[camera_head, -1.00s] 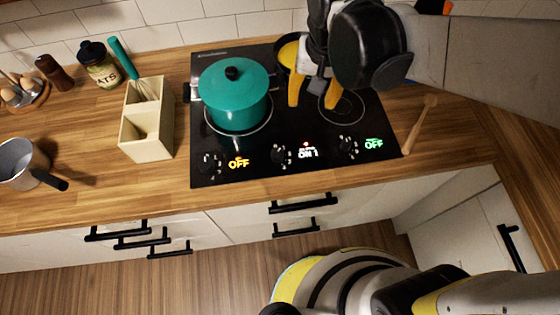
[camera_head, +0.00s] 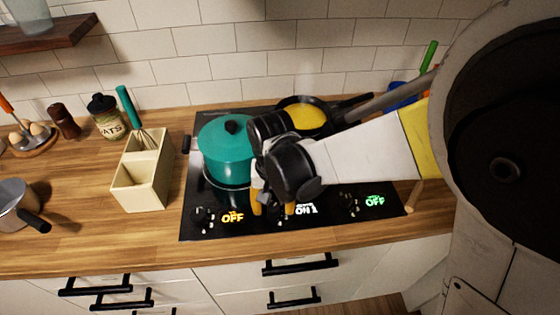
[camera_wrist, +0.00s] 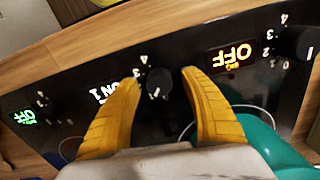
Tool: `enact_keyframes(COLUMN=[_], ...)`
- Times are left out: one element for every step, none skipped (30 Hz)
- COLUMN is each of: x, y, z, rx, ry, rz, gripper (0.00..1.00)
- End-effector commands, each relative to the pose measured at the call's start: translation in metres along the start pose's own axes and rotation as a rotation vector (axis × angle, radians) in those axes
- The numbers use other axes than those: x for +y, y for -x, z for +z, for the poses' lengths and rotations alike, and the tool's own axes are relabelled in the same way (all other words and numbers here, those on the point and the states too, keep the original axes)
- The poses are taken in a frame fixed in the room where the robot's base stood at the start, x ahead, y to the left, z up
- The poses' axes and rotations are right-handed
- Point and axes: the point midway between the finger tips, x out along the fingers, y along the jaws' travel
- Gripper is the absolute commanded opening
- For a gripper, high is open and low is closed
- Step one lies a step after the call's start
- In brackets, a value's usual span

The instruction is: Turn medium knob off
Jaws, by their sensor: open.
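In the wrist view the knob sits between the yellow fingertips of my gripper (camera_wrist: 160,78), with a gap on both sides. In the head view my gripper (camera_head: 273,210) is low over the front of the cooktop (camera_head: 330,198), and its fingers and wrist largely hide the medium knob. Orange "OFF" (camera_head: 232,217) and green "OFF" (camera_head: 375,201) displays show beside the outer knobs.
A teal pot (camera_head: 222,155) stands at the cooktop's left, close to my gripper. A pan (camera_head: 305,117) with yellow contents is behind. A wooden holder (camera_head: 143,170) stands to the left. Clear counter (camera_head: 90,235) lies at the front left.

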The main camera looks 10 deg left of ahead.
Motion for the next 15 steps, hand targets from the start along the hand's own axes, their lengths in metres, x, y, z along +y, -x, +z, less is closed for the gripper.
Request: enact_keyframes(x=[0.0,0.0,0.0001,0.0001,0.0001,0.0001,0.0001,0.0001,0.0001,0.0001,0.0001,0.0001,0.0001,0.0001,0.0001], y=[-0.0038,-0.0048,-0.0056,-0.0058,-0.0059,-0.0057,-0.0055,-0.0054,-0.0053,-0.0053,-0.0053,-0.0052,-0.0052,-0.0052,-0.0052], z=[-0.0002,-0.0001,-0.0001,0.0,0.0,0.0,0.0,0.0,0.0,0.0,0.0,0.0,0.0,0.0,0.0], rx=[0.0,0.0,0.0,0.0,0.0,0.0,0.0,0.0,0.0,0.0,0.0,0.0,0.0,0.0,0.0], ry=[0.0,0.0,0.0,0.0,0.0,0.0,0.0,0.0,0.0,0.0,0.0,0.0,0.0,0.0,0.0], rz=[0.0,0.0,0.0,0.0,0.0,0.0,0.0,0.0,0.0,0.0,0.0,0.0,0.0,0.0,0.0], gripper=[0.53,0.53,0.53,0.53,0.53,0.53,0.53,0.53,0.53,0.53,0.48,0.36,0.27,0.17,0.05])
